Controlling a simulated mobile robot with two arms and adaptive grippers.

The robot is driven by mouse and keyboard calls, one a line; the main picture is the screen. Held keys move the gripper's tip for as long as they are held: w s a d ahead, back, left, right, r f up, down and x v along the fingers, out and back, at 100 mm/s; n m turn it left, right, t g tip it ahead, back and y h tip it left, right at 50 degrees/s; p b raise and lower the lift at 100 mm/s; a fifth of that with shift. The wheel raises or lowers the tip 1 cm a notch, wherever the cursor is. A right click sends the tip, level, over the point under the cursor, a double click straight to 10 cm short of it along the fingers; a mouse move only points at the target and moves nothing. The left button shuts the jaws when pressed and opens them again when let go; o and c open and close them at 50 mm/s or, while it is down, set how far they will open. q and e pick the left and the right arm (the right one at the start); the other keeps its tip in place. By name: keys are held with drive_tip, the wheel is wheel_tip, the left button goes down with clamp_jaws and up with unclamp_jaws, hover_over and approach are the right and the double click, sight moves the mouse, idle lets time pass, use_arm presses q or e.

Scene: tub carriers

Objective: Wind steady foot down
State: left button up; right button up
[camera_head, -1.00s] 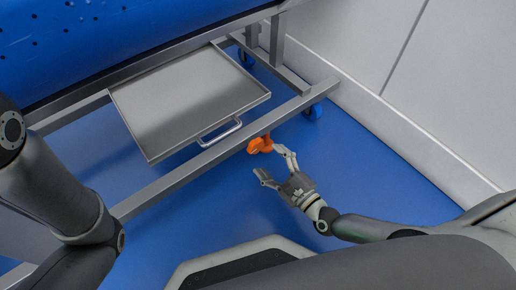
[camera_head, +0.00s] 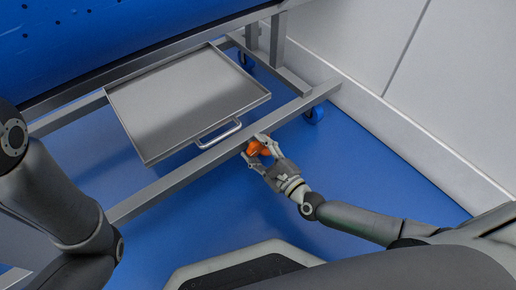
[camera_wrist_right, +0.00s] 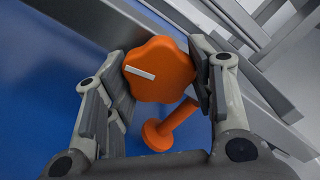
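The steady foot is orange, with a lobed knob (camera_wrist_right: 160,70) that bears a white mark. A short stem runs from the knob to a round pad (camera_wrist_right: 155,135) in the right wrist view. In the head view the orange foot (camera_head: 258,148) sits at the frame's lower rail, partly hidden by my right gripper (camera_head: 254,149). In the right wrist view my right gripper (camera_wrist_right: 163,78) has one finger on each side of the knob, with no clear gap at either side. My left arm shows at the left, but its gripper is out of view.
The grey metal frame rail (camera_head: 180,178) runs diagonally past the foot. A metal tray (camera_head: 185,100) with a handle is just behind it. A blue caster (camera_head: 314,113) stands to the right, near the white wall (camera_head: 430,130). The blue floor in front is clear.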

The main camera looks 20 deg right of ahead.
drive_tip(key=shift+c, duration=1.4)
